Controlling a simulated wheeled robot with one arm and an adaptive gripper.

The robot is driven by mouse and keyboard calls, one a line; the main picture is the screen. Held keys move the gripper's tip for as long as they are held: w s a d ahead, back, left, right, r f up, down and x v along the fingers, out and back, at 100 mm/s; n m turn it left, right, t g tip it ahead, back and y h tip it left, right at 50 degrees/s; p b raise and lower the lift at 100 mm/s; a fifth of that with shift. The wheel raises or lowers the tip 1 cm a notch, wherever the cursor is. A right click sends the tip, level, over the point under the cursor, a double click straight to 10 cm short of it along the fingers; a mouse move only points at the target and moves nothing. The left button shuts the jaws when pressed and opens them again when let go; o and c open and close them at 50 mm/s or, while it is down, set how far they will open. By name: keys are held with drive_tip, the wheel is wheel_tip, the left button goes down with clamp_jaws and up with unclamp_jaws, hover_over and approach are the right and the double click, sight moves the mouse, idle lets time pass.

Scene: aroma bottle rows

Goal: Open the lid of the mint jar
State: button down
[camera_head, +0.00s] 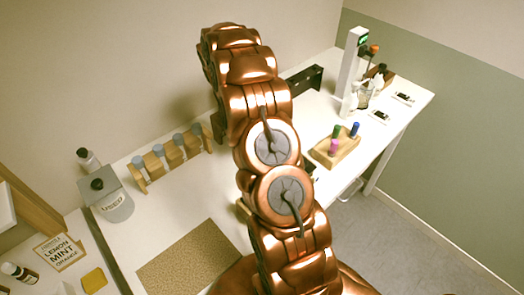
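No jar in view is clearly marked as the mint jar. A card (59,252) at the lower left reads LEMON, MINT, ORANGE in a column. A wooden block (347,148) right of my arm holds small vials with a green top (337,131), a blue top (354,129) and a magenta top (333,146). A wooden rack (141,180) left of my arm holds several pieces with grey-blue tops (158,150). My copper arm rises through the middle and hides part of the table. My gripper is not visible.
A grey container marked USED (112,205), with a black knob, stands at the left. A brown mat (188,262) lies in front, with a yellow block (94,280) to its left. A white stand (350,75) with a green display is at the back right.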

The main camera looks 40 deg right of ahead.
drive_tip(key=shift+f, duration=0.25)
drive_tip(key=c, duration=1.2)
unclamp_jaws()
drive_tip(key=shift+c, duration=0.2)
drive_tip(key=o, duration=0.4)
drive_tip(key=shift+r, duration=0.15)
drive_tip(key=shift+a+t+b, duration=0.1)
drive_tip(key=shift+t+b, duration=0.2)
drive_tip(key=shift+b, duration=0.45)
